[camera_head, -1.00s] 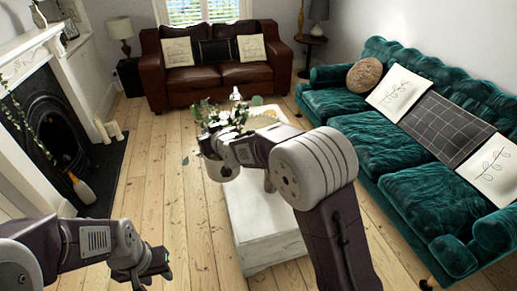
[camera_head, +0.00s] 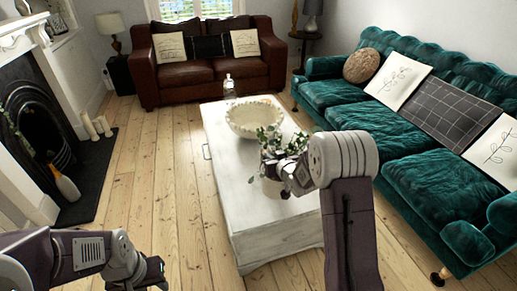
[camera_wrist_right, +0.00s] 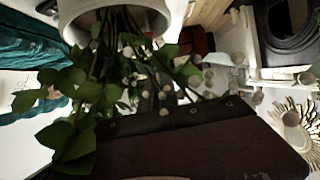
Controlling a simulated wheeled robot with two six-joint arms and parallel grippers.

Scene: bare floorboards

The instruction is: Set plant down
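The plant (camera_head: 270,142) has green leaves and a pale pot, and is over the near part of the white coffee table (camera_head: 228,184). My right gripper (camera_head: 287,180) is at the plant and appears shut on it, though its fingertips are hidden. The arm partly covers the pot, and I cannot tell whether its base touches the table. In the right wrist view the plant's leaves (camera_wrist_right: 80,95) and white pot (camera_wrist_right: 115,14) are close to the camera. My left gripper (camera_head: 150,272) is low at the left, away from the plant; its finger opening is unclear.
A large cream bowl (camera_head: 242,124) stands on the table behind the plant, with a glass bottle (camera_head: 229,88) beyond it. A green sofa (camera_head: 395,140) is at the right, a brown sofa (camera_head: 205,78) at the back, and a fireplace (camera_head: 45,135) at the left.

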